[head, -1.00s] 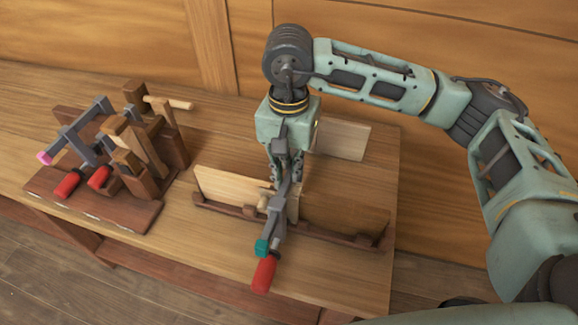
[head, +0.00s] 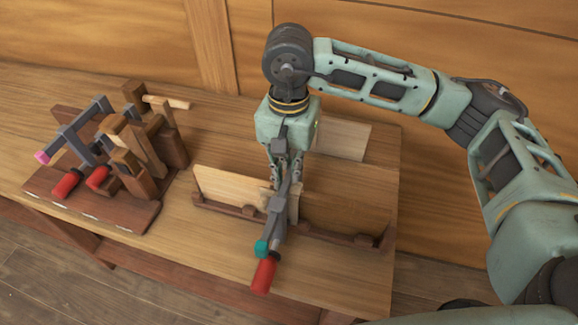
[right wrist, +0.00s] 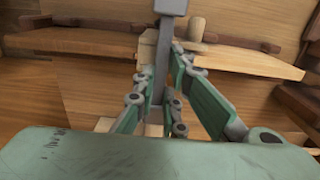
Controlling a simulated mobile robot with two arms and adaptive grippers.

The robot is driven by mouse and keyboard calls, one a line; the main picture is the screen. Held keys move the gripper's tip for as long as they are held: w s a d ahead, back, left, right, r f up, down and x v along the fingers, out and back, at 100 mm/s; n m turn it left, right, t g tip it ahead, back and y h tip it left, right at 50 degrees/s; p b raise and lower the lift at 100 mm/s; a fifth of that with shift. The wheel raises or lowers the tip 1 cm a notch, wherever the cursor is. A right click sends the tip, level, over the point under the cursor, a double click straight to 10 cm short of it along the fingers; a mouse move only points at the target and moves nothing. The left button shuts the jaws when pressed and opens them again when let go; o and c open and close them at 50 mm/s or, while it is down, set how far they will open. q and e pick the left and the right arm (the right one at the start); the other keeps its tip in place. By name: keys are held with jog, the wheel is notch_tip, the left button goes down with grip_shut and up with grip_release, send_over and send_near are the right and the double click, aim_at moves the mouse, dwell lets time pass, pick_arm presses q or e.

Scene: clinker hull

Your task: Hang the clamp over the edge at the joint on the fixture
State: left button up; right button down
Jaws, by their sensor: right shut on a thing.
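My right gripper (head: 285,172) is shut on a grey bar clamp (head: 276,208) with a teal part and a red handle (head: 264,275). The clamp lies across the joint of the fixture (head: 335,237), where a light plank (head: 222,184) meets a darker plank (head: 350,208), both standing on edge. The handle end is on the near side. In the right wrist view the clamp's grey bar (right wrist: 158,85) is between the fingers (right wrist: 172,60). The clamp hides the joint, so I cannot tell whether it rests on the edge. My left gripper is not in view.
A wooden rack (head: 105,213) at the left holds other clamps with red handles and wooden pieces. A pale board (head: 342,138) lies behind my right gripper. The bench is clear between rack and fixture. A panelled wall stands behind.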

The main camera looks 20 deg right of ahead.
jog(key=shift+s+a, duration=0.15)
jog(key=c, duration=1.7)
grip_release()
jog(key=shift+s+r, duration=0.1)
jog(key=shift+s, duration=0.05)
jog(key=shift+c, duration=0.2)
notch_tip(320, 180, up, 12)
jog(key=shift+w, duration=0.2)
